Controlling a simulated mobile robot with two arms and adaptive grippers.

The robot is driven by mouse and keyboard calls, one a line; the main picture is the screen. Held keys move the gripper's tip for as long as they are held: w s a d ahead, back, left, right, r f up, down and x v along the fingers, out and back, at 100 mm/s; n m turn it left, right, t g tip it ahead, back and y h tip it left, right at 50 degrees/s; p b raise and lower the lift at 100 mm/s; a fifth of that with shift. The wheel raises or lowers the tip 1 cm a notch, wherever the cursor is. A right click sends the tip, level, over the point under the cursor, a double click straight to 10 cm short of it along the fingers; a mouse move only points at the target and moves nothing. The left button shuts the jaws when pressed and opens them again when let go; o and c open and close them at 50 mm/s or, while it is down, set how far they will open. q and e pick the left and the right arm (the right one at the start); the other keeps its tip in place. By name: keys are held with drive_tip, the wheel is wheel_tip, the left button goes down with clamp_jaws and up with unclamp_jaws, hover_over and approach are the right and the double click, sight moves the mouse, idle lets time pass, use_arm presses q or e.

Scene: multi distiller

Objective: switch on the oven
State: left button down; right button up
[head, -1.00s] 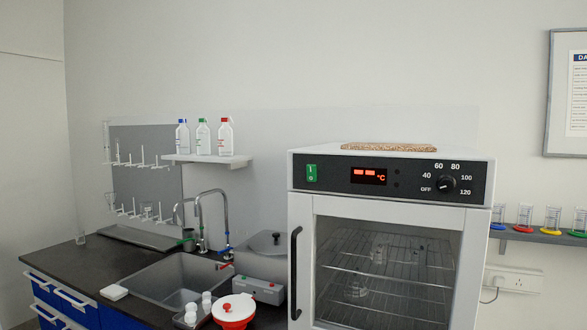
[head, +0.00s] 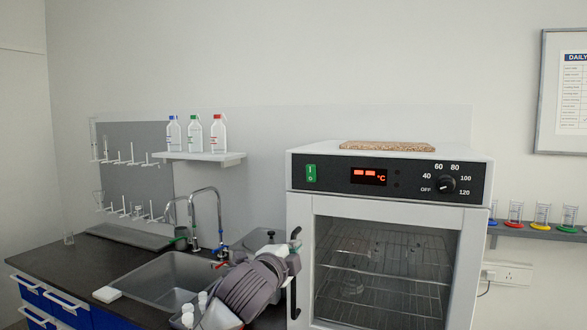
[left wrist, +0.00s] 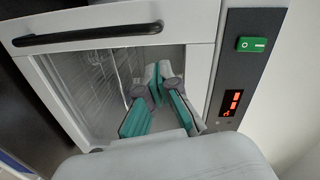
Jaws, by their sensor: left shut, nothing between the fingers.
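The white oven (head: 300,235) fills the right centre of the head view. Its dark panel carries a green rocker switch (head: 311,173) at the left, a display (head: 369,177) lit with red dashes and °C, and a black knob (head: 446,184). My left gripper (head: 293,248) is shut and empty beside the top of the black door handle, below the green switch; I cannot tell whether it touches the handle. In the left wrist view the gripper (left wrist: 155,84) is before the door glass, with the green switch (left wrist: 251,45) to its upper right. My right gripper is not in view.
A cork-like slab (head: 388,146) lies on the oven top. Left of the oven are a sink (head: 165,283), a tap (head: 218,220) and a dark worktop. Bottles (head: 218,133) stand on a wall shelf. The space before the control panel is clear.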

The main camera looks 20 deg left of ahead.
sight(308, 166)
use_arm(q)
drive_tip(key=s+r+m+t, duration=0.2)
drive_tip(key=s+r, duration=0.3)
drive_tip(key=r, duration=0.9)
drive_tip(key=shift+s+a+m+t, duration=0.2)
drive_tip(key=shift+a+m+t, duration=0.05)
drive_tip(key=shift+m+t, duration=0.05)
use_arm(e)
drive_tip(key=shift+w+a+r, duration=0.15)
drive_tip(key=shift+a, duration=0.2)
use_arm(q)
drive_tip(key=shift+w+r, duration=0.1)
drive_tip(key=w+p, duration=0.1)
drive_tip(key=w, duration=0.3)
drive_tip(key=w+r+p, duration=0.1)
drive_tip(key=w+p, duration=0.1)
drive_tip(key=w, duration=0.2)
drive_tip(key=w+r+p, duration=0.1)
drive_tip(key=w+p, duration=0.1)
drive_tip(key=w, duration=0.2)
drive_tip(key=shift+w+d, duration=0.15)
drive_tip(key=shift+w, duration=0.7)
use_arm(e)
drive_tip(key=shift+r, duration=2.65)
use_arm(q)
drive_tip(key=shift+p, duration=0.3)
